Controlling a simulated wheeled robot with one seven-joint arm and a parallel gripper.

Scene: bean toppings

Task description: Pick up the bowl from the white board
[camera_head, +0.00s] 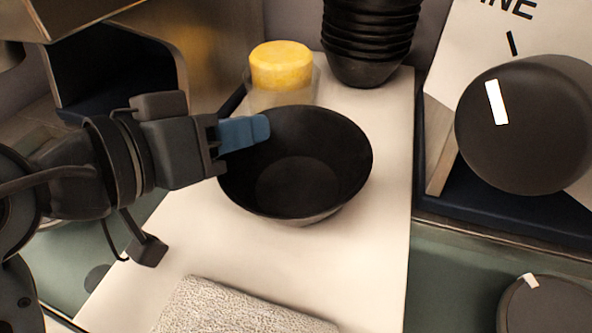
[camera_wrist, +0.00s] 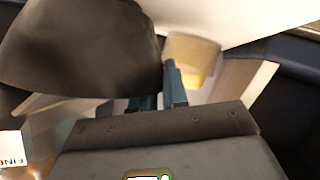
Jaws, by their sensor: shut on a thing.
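The black bowl (camera_head: 312,185) is upright over the white board (camera_head: 375,255), near its middle. I cannot tell whether its base touches the board. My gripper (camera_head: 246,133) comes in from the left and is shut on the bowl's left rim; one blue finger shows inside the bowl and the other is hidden. In the wrist view the bowl (camera_wrist: 80,50) shows as a large dark side wall at upper left, beside the blue fingertips (camera_wrist: 160,92).
A stack of black bowls (camera_head: 370,40) stands at the board's back. A clear container with a yellow top (camera_head: 281,65) is close behind the bowl. A grey textured cloth (camera_head: 235,308) lies in front. A dark round object (camera_head: 525,135) is at right.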

